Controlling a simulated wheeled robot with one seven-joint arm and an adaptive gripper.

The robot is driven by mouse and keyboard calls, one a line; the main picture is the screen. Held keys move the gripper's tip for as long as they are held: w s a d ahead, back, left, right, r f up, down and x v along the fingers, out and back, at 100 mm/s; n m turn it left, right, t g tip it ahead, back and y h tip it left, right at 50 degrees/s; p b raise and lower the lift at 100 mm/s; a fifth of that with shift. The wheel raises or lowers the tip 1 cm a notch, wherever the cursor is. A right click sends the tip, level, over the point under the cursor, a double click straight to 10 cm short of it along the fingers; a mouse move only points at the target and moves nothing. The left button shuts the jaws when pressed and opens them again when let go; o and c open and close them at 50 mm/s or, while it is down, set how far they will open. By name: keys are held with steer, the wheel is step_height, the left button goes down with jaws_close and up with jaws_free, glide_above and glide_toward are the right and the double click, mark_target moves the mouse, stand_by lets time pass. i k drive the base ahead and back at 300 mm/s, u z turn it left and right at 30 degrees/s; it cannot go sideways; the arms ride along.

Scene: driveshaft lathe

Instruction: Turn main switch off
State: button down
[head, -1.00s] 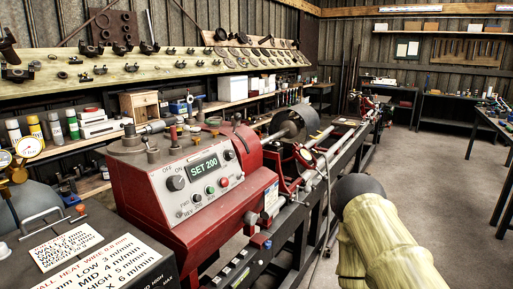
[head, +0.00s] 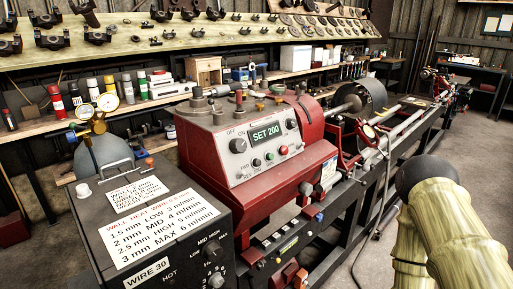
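The red lathe headstock (head: 255,185) stands in the middle of the head view. Its pale control panel (head: 265,170) faces me, with a lit display (head: 268,132) reading "SET 200". A dark round knob (head: 238,146) sits at the panel's upper left, under the words OFF and ON; which way it points is too small to tell. My gripper is out of view. Only a pale yellow part of my arm, with a dark rounded end, shows at lower right, apart from the lathe.
A dark welding unit (head: 198,248) with white label cards and knobs stands at the front left, beside the headstock. A gas cylinder with gauges (head: 107,102) is behind it. Shelves (head: 60,133) line the back wall. Bare floor (head: 472,170) lies to the right of the lathe bed.

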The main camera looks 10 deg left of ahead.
mark_target(236, 145)
steer(key=z, duration=1.35)
steer(key=k, duration=1.05)
steer(key=u, duration=1.25)
steer(key=i, duration=0.5)
steer(key=u, duration=0.05)
